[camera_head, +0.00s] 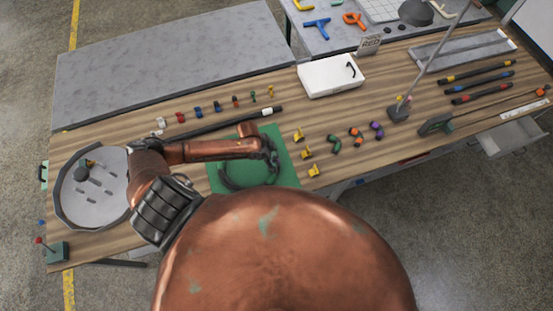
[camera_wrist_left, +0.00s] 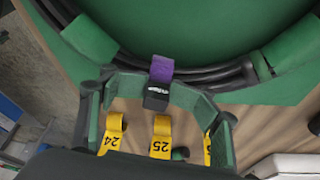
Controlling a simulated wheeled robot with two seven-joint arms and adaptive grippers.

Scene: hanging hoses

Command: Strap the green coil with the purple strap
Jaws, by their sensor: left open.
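The coil (camera_head: 232,184) is a loop of dark hose on a green mat (camera_head: 284,144). It also shows in the left wrist view (camera_wrist_left: 205,79), where it looks black against green surfaces. A purple strap (camera_wrist_left: 161,68) with a black end (camera_wrist_left: 156,97) is at the near side of the coil. I cannot tell whether it wraps fully around the hose. My left gripper (camera_head: 270,158) is over the right side of the mat. In the left wrist view my left gripper (camera_wrist_left: 158,112) is open, its fingers to either side of the strap's black end. My right gripper is not in view.
Yellow numbered tags (camera_wrist_left: 161,138) stand right of the mat, near the gripper. Small coloured pieces (camera_head: 216,107) line the table's back. A white box (camera_head: 331,76), a lamp-like stand (camera_head: 400,109) and dark bars (camera_head: 482,92) lie right. A grey round tray (camera_head: 92,190) is left.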

